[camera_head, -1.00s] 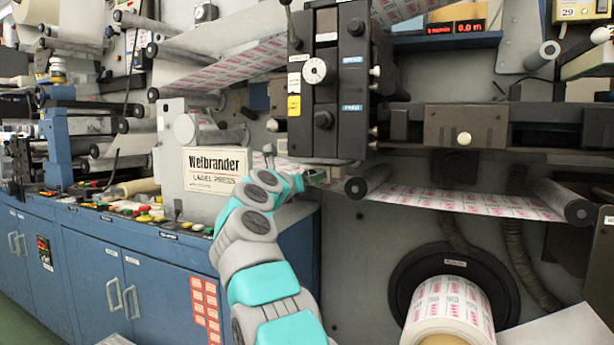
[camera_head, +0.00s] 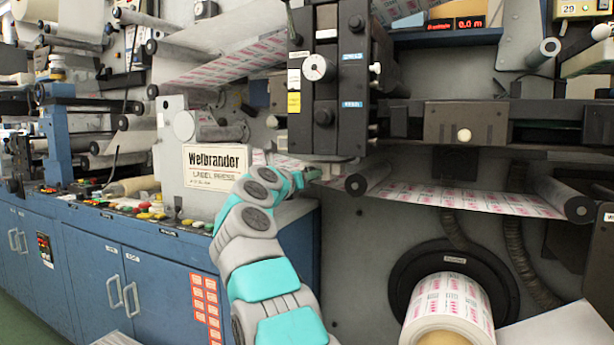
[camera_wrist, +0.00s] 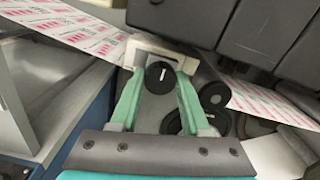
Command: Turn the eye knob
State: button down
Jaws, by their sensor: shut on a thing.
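The eye knob (camera_wrist: 159,77), a small black round knob with a white pointer line, sits on a light grey bracket (camera_wrist: 150,50) in the wrist view. My gripper (camera_wrist: 160,82) has its two teal fingers on either side of the knob, shut on it. The white line stands near upright in this view, leaning slightly. In the head view my gripper (camera_head: 318,175) is at the left end of the printed web, under the dark control block; the knob cannot be made out there.
The dark control block (camera_head: 327,90) hangs just above my gripper. A roller (camera_head: 368,178) with the printed web (camera_head: 460,200) lies right of it. The Weibrander panel (camera_head: 215,167) and blue cabinet (camera_head: 150,290) stand left. Black round parts (camera_wrist: 215,95) lie close beside my right finger.

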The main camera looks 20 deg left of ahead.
jog(key=shift+n, duration=0.4)
jog(key=shift+a+n+p, duration=0.1)
jog(key=shift+n+p, duration=0.55)
jog(key=shift+n, duration=5.95)
jog(key=shift+c, duration=1.9)
grip_release()
jog(key=shift+s, duration=0.1)
